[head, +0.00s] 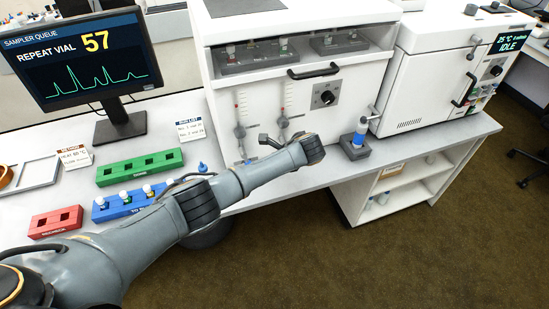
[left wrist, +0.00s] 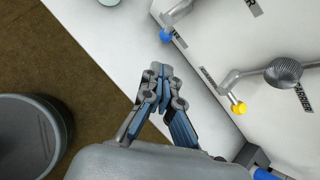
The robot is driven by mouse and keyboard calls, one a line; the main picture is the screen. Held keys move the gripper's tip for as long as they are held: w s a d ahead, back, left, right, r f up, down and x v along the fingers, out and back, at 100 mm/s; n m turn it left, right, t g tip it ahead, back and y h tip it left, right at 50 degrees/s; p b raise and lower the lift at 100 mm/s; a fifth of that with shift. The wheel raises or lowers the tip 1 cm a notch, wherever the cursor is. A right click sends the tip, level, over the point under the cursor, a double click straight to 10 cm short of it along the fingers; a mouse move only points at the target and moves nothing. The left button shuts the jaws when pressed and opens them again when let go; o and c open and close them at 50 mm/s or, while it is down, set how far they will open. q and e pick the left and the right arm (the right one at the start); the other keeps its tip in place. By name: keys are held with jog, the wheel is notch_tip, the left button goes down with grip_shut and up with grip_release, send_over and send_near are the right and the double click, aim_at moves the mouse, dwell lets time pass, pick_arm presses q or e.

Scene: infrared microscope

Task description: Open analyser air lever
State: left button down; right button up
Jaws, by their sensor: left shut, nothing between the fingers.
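My left gripper (head: 266,139) is at the analyser's white front (head: 226,95), below two flow tubes. In the left wrist view its shut, empty fingertips (left wrist: 160,68) are over the bench's front strip, just short of a lever with a blue tip (left wrist: 166,37) and apart from it in the picture. A second lever with a yellow tip (left wrist: 238,105) is to the right, by a label (left wrist: 303,97) that seems to read CARRIER. The other labels are too small or cut off to read, so I cannot tell which lever is air. My right gripper is out of view.
A dark stand with a blue part (head: 361,128) is on the bench right of my wrist. Blue (head: 128,202), green (head: 140,168) and red (head: 56,222) racks and a monitor (head: 75,55) are to the left. An oven-like unit (head: 430,75) is at the right.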

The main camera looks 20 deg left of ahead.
pick_arm(q)
jog(key=v, duration=0.3)
jog(key=shift+s+r, duration=0.1)
jog(key=shift+r, duration=0.1)
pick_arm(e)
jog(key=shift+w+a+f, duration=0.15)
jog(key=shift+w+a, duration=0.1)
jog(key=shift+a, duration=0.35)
